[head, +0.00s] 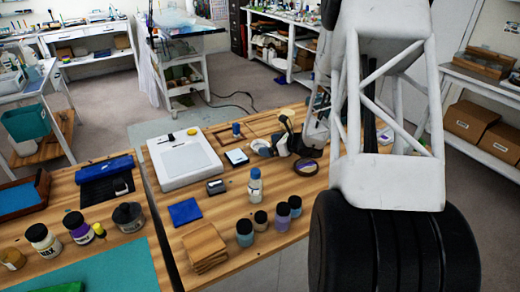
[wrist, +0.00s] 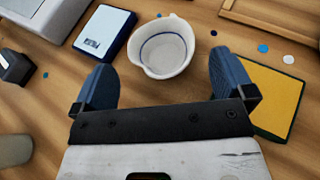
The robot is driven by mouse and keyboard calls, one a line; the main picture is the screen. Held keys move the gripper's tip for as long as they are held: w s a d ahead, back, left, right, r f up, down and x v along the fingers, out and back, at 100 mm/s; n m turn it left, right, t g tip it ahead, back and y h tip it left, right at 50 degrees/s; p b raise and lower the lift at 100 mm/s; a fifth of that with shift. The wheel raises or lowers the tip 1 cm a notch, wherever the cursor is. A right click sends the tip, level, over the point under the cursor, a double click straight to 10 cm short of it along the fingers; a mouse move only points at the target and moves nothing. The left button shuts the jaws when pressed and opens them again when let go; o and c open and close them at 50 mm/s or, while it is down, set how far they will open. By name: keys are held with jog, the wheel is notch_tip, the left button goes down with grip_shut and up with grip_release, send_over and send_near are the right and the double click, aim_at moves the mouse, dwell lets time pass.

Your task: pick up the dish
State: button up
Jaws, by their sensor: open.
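The dish (wrist: 163,48) is a small white bowl with a pouring lip and a blue line inside. It looks empty and stands upright on the wooden table in the wrist view. My gripper (wrist: 161,62) is open, with its blue-grey fingers on either side of the dish's near edge and a visible gap to each. Nothing is held. In the head view the dish (head: 261,147) is a small pale shape beside my gripper, which partly covers that area.
A wooden frame (wrist: 272,16) lies behind.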

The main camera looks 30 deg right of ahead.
aim_at(254, 145)
jog(key=shift+x, duration=2.6)
jog(key=shift+d, duration=0.1)
jog(key=shift+c, duration=0.5)
jog(key=c, duration=0.7)
